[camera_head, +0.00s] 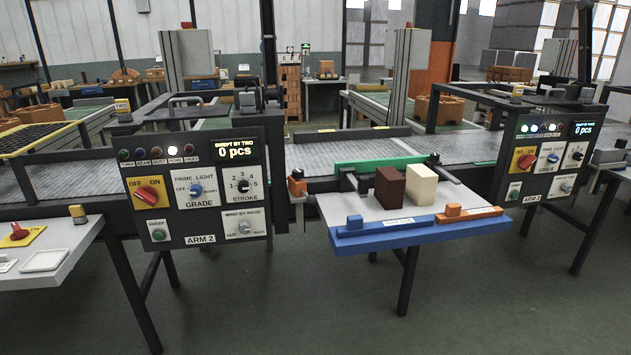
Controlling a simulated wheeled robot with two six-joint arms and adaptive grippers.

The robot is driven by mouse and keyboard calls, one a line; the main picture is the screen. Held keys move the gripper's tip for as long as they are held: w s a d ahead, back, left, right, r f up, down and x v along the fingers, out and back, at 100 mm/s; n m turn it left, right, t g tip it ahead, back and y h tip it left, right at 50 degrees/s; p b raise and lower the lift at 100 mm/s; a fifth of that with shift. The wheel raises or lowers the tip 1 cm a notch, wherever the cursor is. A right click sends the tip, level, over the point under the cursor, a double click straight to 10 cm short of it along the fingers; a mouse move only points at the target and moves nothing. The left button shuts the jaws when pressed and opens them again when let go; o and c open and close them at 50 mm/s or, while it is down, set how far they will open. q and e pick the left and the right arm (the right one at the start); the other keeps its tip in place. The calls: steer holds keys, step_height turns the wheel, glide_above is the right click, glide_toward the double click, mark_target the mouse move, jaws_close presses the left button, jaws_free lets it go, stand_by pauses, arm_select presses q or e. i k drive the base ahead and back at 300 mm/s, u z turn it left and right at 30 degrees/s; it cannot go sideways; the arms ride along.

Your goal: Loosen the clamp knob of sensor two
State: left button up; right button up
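No part labelled as sensor two's clamp knob can be told apart at this size. A small yellow-topped block (122,105) with a tag that seems to read TWO stands on the left control panel's top edge. The left control panel (205,225), marked ARM 2, has a red OFF/ON switch (147,195), a blue GRADE knob (196,189), a STROKE dial (243,186) and a display reading 0 pcs (234,148). Neither of my grippers is in view.
A grey shelf (350,209) holds a dark brown block (390,187) and a cream block (421,184) behind blue (385,236) and orange (468,214) strips. A second panel (545,160) stands right. A grey side table (45,255) is at left. The front floor is clear.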

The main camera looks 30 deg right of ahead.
mark_target(297, 174)
steer(key=z, duration=1.5)
steer(key=i, duration=0.9)
steer(key=u, duration=2.15)
